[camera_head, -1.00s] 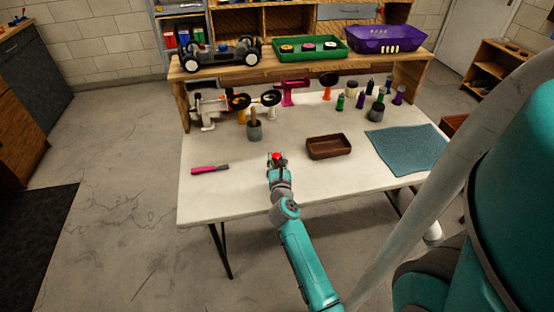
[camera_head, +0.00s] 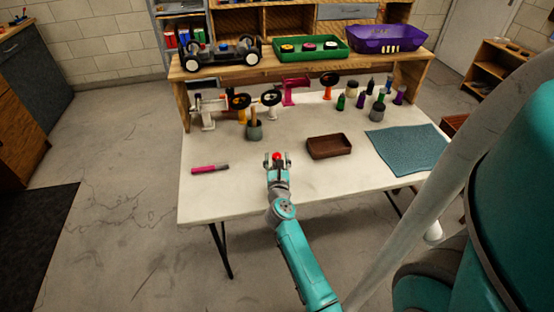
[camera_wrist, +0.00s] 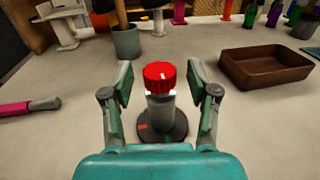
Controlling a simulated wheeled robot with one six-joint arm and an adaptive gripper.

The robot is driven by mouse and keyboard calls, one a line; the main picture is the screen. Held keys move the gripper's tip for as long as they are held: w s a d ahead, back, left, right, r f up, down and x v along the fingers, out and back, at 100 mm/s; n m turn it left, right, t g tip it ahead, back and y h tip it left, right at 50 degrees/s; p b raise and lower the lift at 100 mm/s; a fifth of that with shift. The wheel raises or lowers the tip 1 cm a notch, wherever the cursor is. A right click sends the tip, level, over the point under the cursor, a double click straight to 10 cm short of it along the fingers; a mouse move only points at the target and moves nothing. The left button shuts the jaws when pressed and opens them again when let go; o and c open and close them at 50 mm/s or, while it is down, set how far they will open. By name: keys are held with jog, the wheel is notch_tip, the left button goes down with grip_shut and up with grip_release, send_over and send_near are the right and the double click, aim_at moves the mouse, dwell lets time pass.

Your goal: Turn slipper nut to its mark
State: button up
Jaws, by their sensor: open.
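The slipper nut (camera_wrist: 159,75) is a red ribbed knob with a short white line on its top. It sits on an upright grey post (camera_wrist: 160,106) with a round dark base (camera_wrist: 170,128) on the table. A small red mark (camera_wrist: 143,127) shows on the front left of the base. The nut also shows in the head view (camera_head: 277,156). My gripper (camera_wrist: 160,84) is open, with one finger on each side of the nut and post. Visible gaps separate both fingers from the nut. In the head view my gripper (camera_head: 277,161) is at the table's middle front.
A brown tray (camera_head: 330,147) stands to the right and a blue mat (camera_head: 408,149) beyond it. A pink-handled tool (camera_head: 210,169) lies to the left. A grey cup (camera_head: 254,130) stands behind the nut. A shelf with a car (camera_head: 221,53) spans the back.

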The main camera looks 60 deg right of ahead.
jog(key=v, duration=1.2)
jog(key=shift+w+f, duration=0.1)
jog(key=shift+a, duration=0.15)
jog(key=s+a+r+m+t+y, duration=0.1)
jog(key=s+a+m+t+y, duration=0.1)
jog(key=s+a+m+y, duration=0.3)
jog(key=s+a+r+m+t+y, duration=0.1)
jog(key=s+a+m+y, duration=0.4)
jog(key=s+a+m, duration=0.6)
jog(key=s+a+r+m+t+y, duration=0.2)
jog(key=s+a+m+y, duration=0.3)
jog(key=a, duration=1.2)
jog(key=s+r+m, duration=0.1)
jog(key=s+m, duration=0.2)
jog(key=shift+t, duration=0.3)
